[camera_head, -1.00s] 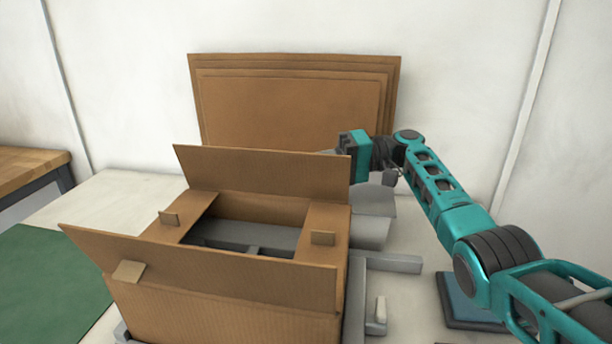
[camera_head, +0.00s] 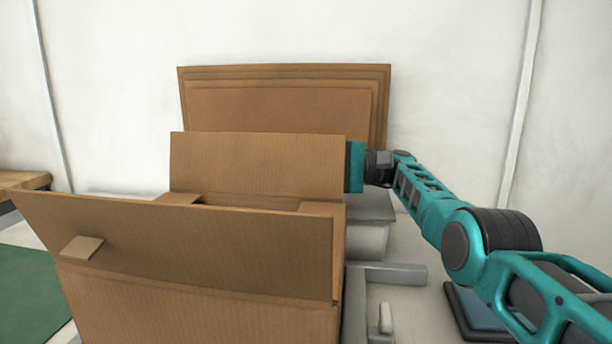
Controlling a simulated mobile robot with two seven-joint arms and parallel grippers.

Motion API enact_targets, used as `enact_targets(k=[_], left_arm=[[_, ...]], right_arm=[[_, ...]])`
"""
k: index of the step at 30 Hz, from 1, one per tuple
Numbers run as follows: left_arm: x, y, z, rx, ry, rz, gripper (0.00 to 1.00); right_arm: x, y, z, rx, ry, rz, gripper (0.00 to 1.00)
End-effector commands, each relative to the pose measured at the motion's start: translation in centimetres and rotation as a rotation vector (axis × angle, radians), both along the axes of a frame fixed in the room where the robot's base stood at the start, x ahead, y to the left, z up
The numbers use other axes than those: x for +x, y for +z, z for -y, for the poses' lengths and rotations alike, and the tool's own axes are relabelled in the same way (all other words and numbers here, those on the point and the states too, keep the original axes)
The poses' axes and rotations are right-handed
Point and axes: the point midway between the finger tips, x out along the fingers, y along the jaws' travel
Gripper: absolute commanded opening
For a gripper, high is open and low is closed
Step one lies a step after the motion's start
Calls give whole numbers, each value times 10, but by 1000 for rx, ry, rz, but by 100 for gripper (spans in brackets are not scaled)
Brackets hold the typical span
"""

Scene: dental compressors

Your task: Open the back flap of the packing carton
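The brown packing carton (camera_head: 200,310) stands in the foreground. Its front flap (camera_head: 190,245) is raised and leans outward toward me. Its back flap (camera_head: 258,165) stands up, close to upright. Parts of the side flaps show low between them; the inside of the carton is mostly hidden. My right gripper (camera_head: 355,167) is at the right end of the back flap, partly behind it. Its fingers are hidden, so I cannot tell if they touch the flap or are open. My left gripper is not in view.
A stack of flat cardboard sheets (camera_head: 285,75) leans against the white wall behind the carton. A grey block (camera_head: 370,240) and a grey bar (camera_head: 390,274) lie right of the carton. A green mat (camera_head: 35,295) lies at left. A dark blue pad (camera_head: 470,308) lies under my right arm.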

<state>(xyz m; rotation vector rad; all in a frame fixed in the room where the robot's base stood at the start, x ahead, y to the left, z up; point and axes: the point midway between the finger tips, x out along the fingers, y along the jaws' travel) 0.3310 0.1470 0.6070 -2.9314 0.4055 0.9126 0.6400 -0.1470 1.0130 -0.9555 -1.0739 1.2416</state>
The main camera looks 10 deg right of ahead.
Motion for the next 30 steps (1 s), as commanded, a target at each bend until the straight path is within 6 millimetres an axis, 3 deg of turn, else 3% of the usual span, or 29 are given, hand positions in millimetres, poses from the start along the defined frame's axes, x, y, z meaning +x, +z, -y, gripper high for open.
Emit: enact_targets(k=[12, 13, 20, 30], left_arm=[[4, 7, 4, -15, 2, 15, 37], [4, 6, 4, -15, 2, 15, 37], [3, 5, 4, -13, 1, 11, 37], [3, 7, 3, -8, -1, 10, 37]], right_arm=[[0, 0, 1, 2, -2, -5, 0], [0, 0, 1, 2, -2, -5, 9], [0, 0, 1, 2, -2, -4, 30], [0, 9, 1, 3, -1, -3, 30]])
